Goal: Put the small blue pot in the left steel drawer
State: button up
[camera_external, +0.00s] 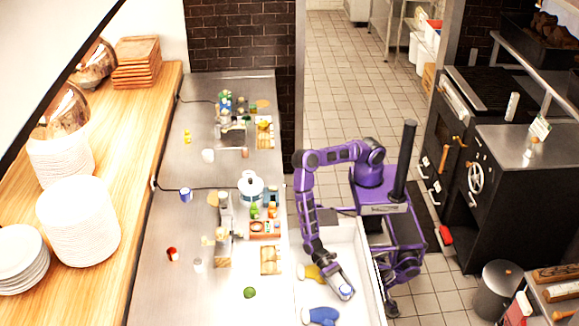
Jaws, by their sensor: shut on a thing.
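My gripper (344,290) is low over the inside of an open, pale steel drawer (343,237) at the right of the counter. It is shut on a small blue and pale thing (346,293), which looks like the small blue pot and is partly hidden by the fingers. I cannot tell whether the held thing touches the drawer floor. A yellow mitt-like thing (311,272) lies in the drawer to the left of my gripper. A blue mitt-like thing (321,316) lies below it in the picture.
The long steel counter (170,235) left of the drawer holds a blue can-like thing (186,195), a white pot (250,187), a green thing (249,293) and several small items. Stacked plates (78,220) stand on the wooden shelf at far left.

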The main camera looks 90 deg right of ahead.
jog(key=o, duration=1.5)
jog(key=shift+r+p, duration=0.25)
jog(key=shift+p, duration=0.1)
jog(key=v, duration=0.7)
jog(key=shift+w+f, duration=0.1)
jog(key=shift+d, duration=0.2)
